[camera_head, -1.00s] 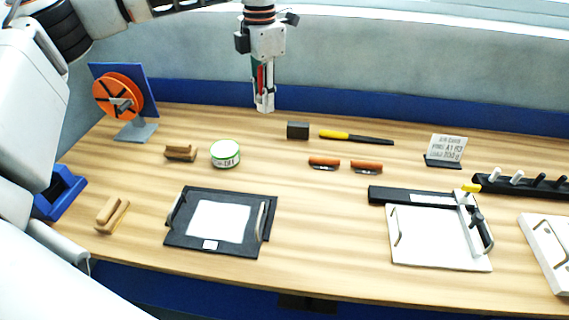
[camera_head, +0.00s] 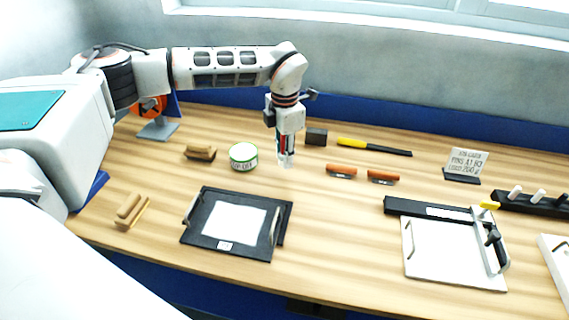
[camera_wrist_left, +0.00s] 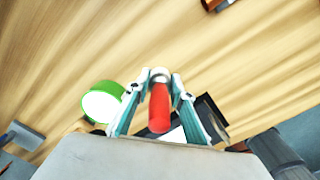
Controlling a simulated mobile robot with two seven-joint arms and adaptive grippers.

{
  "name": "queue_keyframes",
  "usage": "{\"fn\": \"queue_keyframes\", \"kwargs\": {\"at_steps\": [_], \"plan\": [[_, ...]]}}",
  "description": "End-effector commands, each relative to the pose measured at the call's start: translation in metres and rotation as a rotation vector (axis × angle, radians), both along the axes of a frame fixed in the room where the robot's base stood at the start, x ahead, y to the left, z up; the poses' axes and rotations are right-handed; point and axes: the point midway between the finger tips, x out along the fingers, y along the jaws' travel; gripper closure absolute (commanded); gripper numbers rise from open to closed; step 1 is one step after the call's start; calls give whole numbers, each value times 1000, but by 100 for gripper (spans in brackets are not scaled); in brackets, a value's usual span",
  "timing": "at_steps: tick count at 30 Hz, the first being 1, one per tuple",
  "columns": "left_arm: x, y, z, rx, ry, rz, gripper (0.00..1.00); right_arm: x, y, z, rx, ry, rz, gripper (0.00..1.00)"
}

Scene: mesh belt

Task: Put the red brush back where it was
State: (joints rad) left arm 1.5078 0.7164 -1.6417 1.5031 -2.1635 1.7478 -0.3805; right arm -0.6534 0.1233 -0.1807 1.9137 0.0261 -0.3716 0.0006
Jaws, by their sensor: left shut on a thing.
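My left gripper (camera_head: 286,162) is shut on the red brush and points down above the table (camera_head: 320,215), to the right of the green-and-white tin. In the left wrist view the red brush (camera_wrist_left: 159,108) shows as a red rounded handle between the two fingers (camera_wrist_left: 160,95). In the head view the brush is mostly covered by the fingers. I cannot tell from these frames which spot it came from. My right gripper is not in view.
The tin (camera_head: 243,157) and a wooden block (camera_head: 201,153) stand left of the gripper. A dark block (camera_head: 316,137) and yellow-handled tool (camera_head: 352,142) lie behind; two orange-handled tools (camera_head: 342,170) lie right. A black framed panel (camera_head: 194,245) lies in front. Bare wood lies between.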

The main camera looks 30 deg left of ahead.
Motion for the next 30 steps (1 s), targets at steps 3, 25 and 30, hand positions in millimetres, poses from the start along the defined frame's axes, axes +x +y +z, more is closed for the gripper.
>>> {"fn": "queue_keyframes", "kwargs": {"at_steps": [3, 25, 30], "plan": [[-1, 0, -17, 0, 5, 1, 99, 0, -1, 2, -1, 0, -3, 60], [-1, 0, -40, 0, 2, 0, 61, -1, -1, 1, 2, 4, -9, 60], [-1, 0, -40, 0, 2, 0, 61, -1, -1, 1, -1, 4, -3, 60]]}}
